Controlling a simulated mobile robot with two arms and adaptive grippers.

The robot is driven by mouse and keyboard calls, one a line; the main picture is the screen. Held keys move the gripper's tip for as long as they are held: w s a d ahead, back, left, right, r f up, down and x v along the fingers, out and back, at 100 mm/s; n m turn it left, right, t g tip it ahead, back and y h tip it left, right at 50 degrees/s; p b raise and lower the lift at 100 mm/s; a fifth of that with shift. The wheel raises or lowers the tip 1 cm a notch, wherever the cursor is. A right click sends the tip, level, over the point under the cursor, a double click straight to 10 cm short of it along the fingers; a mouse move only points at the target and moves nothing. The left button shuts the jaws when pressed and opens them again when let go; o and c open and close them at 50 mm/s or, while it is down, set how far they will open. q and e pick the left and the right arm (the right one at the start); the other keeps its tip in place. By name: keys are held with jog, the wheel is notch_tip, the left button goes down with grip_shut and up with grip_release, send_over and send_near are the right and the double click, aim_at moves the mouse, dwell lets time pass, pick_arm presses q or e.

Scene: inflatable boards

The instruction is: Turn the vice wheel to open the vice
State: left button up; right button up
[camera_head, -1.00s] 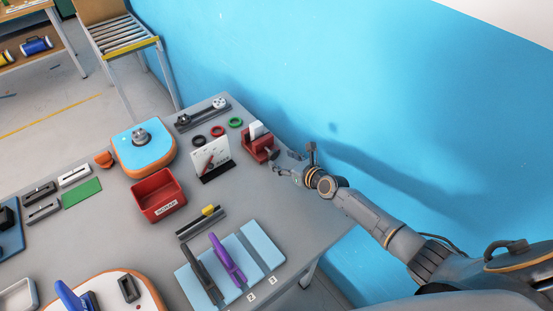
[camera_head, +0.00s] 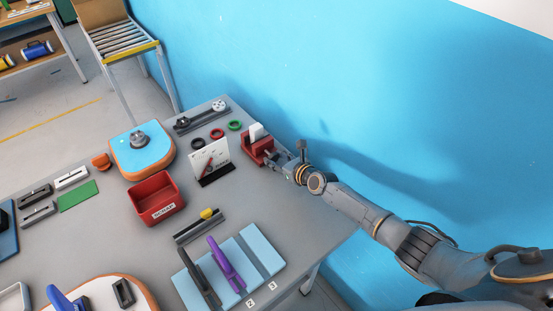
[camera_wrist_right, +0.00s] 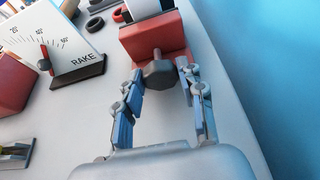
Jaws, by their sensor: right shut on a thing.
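The red vice (camera_head: 257,147) stands near the table's back right edge, by the blue wall. A white piece sits upright in its jaws, and the vice also shows at the top of the right wrist view (camera_wrist_right: 150,40). The grey vice wheel (camera_wrist_right: 158,73) is on the vice's near face. My right gripper (camera_head: 273,160) reaches in from the right and is shut on the wheel, with one finger on each side of it. The wheel is mostly hidden by the gripper in the head view. My left gripper is not in view.
A white RAKE gauge board (camera_head: 209,160) stands just left of the vice. Black, red and green rings (camera_head: 234,125) lie behind it. A red SCRAP bin (camera_head: 157,200) is further left. The blue wall (camera_head: 400,110) is close on the right.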

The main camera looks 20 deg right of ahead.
jog(key=shift+r+p, duration=0.15)
jog(key=shift+p, duration=0.3)
jog(key=shift+a+n+h+p, duration=0.15)
jog(key=shift+n+h+p, duration=0.35)
jog(key=shift+n+p, duration=0.3)
jog(key=shift+f+n+t+h, duration=0.2)
jog(key=shift+n+t+h, duration=0.35)
jog(key=shift+n, duration=0.25)
jog(key=shift+s+a+n+h, duration=0.1)
jog(key=shift+n+h, duration=0.25)
jog(key=shift+n, duration=0.35)
jog(key=shift+t, duration=0.25)
jog(key=o, duration=1.2)
jog(key=shift+c, duration=0.2)
